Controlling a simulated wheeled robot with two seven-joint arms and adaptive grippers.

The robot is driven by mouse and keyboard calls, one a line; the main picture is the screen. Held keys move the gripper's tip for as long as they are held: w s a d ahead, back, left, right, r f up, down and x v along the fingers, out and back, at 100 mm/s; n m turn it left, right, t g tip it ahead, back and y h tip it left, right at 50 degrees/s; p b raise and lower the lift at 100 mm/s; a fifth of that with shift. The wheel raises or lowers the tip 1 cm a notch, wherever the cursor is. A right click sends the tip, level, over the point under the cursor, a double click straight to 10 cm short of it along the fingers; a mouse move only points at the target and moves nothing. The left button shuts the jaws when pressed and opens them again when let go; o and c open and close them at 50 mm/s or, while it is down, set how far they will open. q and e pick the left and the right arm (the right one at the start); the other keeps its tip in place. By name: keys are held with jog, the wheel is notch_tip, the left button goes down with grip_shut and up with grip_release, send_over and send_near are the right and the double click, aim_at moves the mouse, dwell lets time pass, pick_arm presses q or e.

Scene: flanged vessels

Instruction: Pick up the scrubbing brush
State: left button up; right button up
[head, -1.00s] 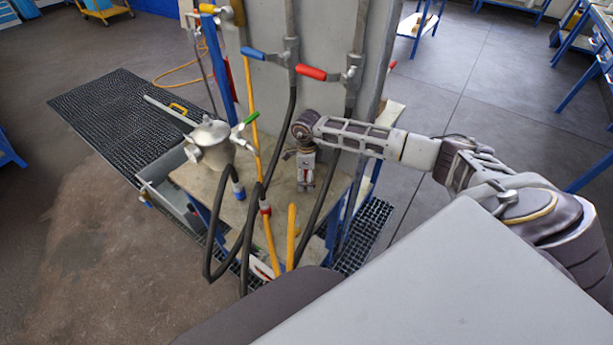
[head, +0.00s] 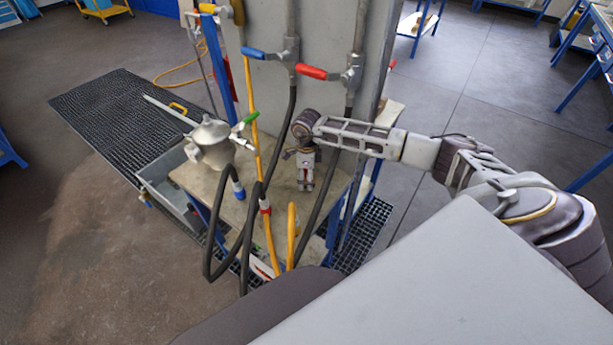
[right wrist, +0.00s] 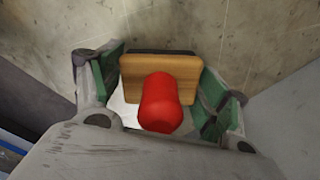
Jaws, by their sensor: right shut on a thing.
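The scrubbing brush shows in the right wrist view as a wooden block (right wrist: 175,72) with a rounded red knob (right wrist: 161,102) and a dark strip along its far edge. My right gripper (right wrist: 162,88) has its green finger pads on either side of the block and is shut on it. In the head view my right gripper (head: 305,184) points down at the bench top beside the grey panel. The brush is hardly visible there, and I cannot tell whether it touches the bench. My left gripper is not in view.
A metal flanged vessel (head: 211,142) stands on the bench (head: 232,212) left of my gripper. Black hoses (head: 252,215) and yellow pipes (head: 268,243) hang close by. Blue-handled (head: 253,53) and red-handled (head: 311,71) valves sit above on the panel (head: 325,40).

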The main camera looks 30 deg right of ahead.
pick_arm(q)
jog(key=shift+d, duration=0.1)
pick_arm(e)
jog(key=shift+r, duration=0.5)
notch_tip(320, 180, up, 2)
jog(key=shift+r+b, duration=0.2)
jog(key=shift+b, duration=0.15)
jog(key=shift+s+d, duration=0.25)
jog(key=shift+s, duration=0.7)
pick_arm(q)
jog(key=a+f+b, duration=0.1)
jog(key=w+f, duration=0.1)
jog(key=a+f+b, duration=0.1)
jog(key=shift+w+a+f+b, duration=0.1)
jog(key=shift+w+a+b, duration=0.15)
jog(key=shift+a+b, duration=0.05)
pick_arm(e)
jog(key=s+d, duration=0.3)
jog(key=s, duration=1.2)
jog(key=shift+s, duration=0.35)
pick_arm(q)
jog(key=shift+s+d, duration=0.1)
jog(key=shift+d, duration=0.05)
